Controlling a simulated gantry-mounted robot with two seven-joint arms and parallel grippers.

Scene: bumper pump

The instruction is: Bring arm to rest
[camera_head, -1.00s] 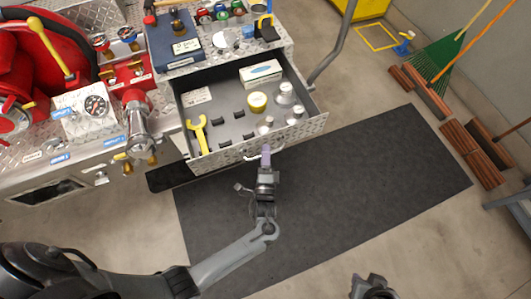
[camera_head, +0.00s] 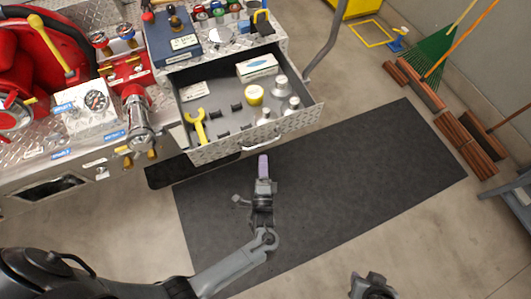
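My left arm comes in from the lower left. My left gripper (camera_head: 263,168) is over the dark mat, just in front of the open drawer's handle (camera_head: 261,143), with a gap between them in the picture. Its light purple fingers show as one narrow strip, so I cannot tell whether they are shut. Nothing is seen held in it. My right gripper (camera_head: 372,287) shows only in part at the bottom edge, right of centre. Its fingertips are not clear.
The open metal drawer (camera_head: 312,117) holds a yellow wrench (camera_head: 200,127), a yellow tape roll (camera_head: 254,95), a box (camera_head: 257,66) and several white-capped containers. Brooms and brown brush heads (camera_head: 459,137) stand along the right wall. The dark mat (camera_head: 350,170) is clear.

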